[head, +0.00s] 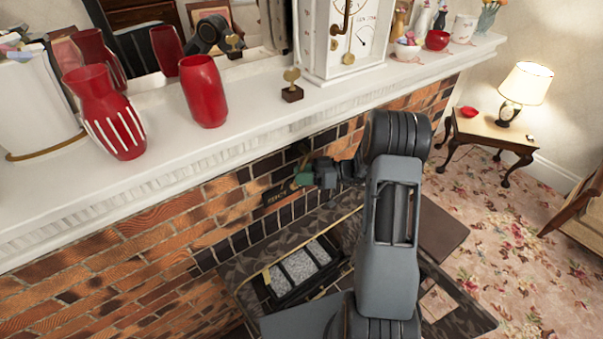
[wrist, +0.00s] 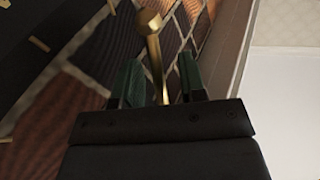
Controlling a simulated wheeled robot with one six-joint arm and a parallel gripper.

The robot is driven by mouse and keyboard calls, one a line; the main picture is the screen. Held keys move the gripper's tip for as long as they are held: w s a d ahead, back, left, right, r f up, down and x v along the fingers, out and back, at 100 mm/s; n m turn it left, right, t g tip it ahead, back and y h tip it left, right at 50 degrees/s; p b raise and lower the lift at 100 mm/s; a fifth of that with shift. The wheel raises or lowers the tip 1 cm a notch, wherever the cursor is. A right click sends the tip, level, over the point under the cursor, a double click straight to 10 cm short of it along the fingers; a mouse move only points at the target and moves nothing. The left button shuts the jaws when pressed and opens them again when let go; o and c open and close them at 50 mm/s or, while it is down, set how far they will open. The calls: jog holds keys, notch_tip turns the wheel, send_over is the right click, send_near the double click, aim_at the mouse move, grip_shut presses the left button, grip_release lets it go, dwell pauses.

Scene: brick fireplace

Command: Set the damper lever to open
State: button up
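The damper lever is a brass rod with a round knob (wrist: 150,24), seen in the wrist view. It rises between the two green fingers of my gripper (wrist: 158,78), with a gap showing on each side, so the gripper is open around it. In the head view my gripper (head: 304,174) is at the brick face under the mantel. There it hides most of the lever. A dark plate with gold lettering (head: 278,192) is just left of the gripper; its lettering is too small to read surely. A dark plate with gold marks (wrist: 40,35) also shows in the wrist view.
The white mantel shelf (head: 230,140) overhangs the gripper, with red vases (head: 204,92), a small brass ornament (head: 292,86) and a white clock (head: 345,65) on it. Below is the firebox with a grate (head: 298,268). A side table with a lamp (head: 525,88) stands far right.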

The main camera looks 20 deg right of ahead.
jog(key=shift+w+a, duration=0.1)
jog(key=shift+a, duration=0.5)
jog(key=shift+f, duration=0.1)
grip_shut()
jog(key=shift+d, duration=0.1)
